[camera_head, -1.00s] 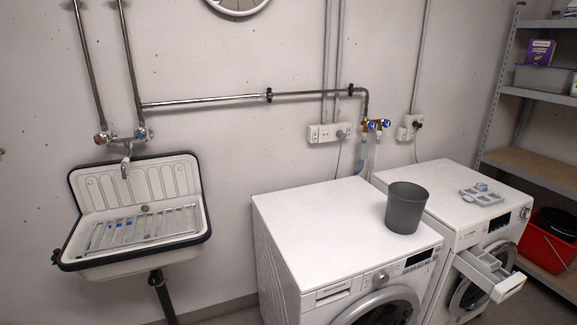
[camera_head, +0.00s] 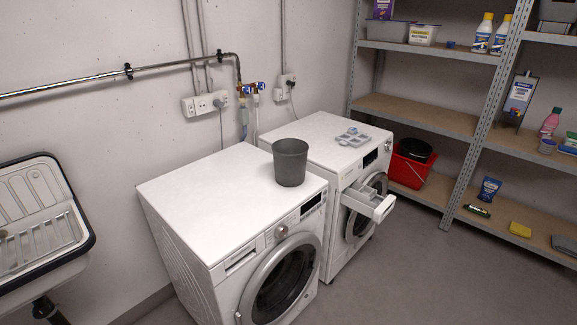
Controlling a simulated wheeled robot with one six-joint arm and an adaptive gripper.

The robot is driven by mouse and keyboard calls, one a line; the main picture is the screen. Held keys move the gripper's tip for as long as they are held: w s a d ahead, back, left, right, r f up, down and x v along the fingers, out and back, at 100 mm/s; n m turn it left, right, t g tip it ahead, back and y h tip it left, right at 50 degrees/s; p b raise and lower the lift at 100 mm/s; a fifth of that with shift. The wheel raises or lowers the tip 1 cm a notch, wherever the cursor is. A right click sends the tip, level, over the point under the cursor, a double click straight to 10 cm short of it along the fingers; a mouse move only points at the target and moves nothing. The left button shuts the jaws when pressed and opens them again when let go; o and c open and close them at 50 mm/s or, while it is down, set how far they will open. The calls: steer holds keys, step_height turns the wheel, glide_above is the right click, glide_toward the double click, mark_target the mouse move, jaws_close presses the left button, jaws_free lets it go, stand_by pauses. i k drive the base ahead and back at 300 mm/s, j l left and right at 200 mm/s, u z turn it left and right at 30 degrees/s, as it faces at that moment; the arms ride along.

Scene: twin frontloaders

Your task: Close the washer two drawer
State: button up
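Two white frontloaders stand side by side against the wall. The nearer washer (camera_head: 200,205) has its drawer front (camera_head: 241,259) flush with its body. The farther washer (camera_head: 315,140) has its detergent drawer (camera_head: 378,206) pulled out at the upper left of its front, above the round door, and compartments show inside it. I take this farther machine as washer two; no label I can read confirms it. My gripper is not in view.
A dark grey bin (camera_head: 290,163) stands on the nearer washer. A grey tray-like part (camera_head: 353,138) lies on the farther washer. A sink (camera_head: 38,225) hangs at left. Metal shelves (camera_head: 425,112) and a red bucket (camera_head: 408,170) are at right. The floor (camera_head: 430,265) at right front is clear.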

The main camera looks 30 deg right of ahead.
mark_target(363, 200)
steer(key=l+z, duration=0.15)
steer(key=l, duration=0.25)
steer(key=i+l+z, duration=0.1)
steer(key=l, duration=0.3)
steer(key=i+l+z, duration=0.15)
steer(key=l, duration=0.2)
steer(key=i+l+z, duration=0.1)
steer(key=l, duration=0.3)
